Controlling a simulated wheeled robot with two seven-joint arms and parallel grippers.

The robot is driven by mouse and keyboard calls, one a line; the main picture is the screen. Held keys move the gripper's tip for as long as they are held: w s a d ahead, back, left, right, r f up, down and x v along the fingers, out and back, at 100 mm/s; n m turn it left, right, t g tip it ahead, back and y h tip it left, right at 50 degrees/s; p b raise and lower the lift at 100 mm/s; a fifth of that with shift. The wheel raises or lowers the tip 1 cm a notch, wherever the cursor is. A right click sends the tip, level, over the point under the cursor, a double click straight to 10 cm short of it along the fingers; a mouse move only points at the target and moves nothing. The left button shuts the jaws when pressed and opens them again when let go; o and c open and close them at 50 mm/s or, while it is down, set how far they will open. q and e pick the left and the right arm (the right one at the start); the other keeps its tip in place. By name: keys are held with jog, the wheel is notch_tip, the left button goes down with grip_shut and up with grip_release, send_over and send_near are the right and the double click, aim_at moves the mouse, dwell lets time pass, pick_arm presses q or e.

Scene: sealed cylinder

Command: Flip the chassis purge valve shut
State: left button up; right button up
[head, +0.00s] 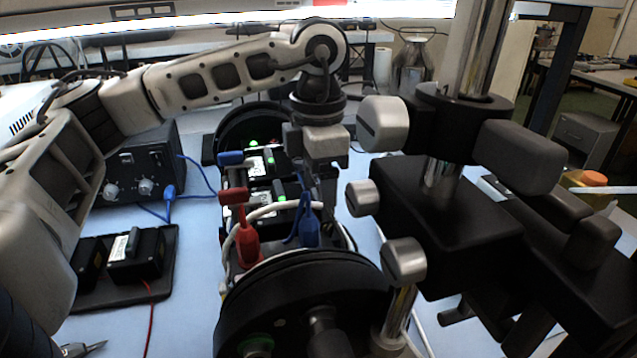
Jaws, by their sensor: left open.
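The chassis stands between two black round end plates; the near end plate (305,300) is large, and the far one (255,125) is partly hidden. Between them sit black modules (262,165) with green lights. A red-handled fitting (234,196) and a blue-handled fitting (231,158) sit at the chassis's left side; I cannot tell which is the purge valve. A red clip (248,238) and a blue clip (309,226) stand behind the near plate. My left gripper (328,200) points down, open, over the chassis's right side; its fingertips are partly hidden. My right gripper is not in view.
A black clamp stand with a metal post (460,60) and grey knobs fills the right, close beside the chassis. A black power supply (145,165) and a black tray (165,285) of modules lie left. Cables cross the blue bench mat (185,325).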

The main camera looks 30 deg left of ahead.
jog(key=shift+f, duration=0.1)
pick_arm(q)
jog(key=c, duration=1)
jog(key=shift+w+d+f+m+b, duration=0.15)
jog(key=shift+m+b, duration=0.3)
jog(key=shift+m, duration=0.85)
jog(key=shift+w+d+m+b, duration=0.15)
jog(key=shift+m+b, duration=0.25)
jog(key=shift+m, duration=0.6)
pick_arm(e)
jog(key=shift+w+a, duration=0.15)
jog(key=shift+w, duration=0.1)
pick_arm(q)
jog(key=o, duration=0.9)
jog(key=shift+o, duration=0.5)
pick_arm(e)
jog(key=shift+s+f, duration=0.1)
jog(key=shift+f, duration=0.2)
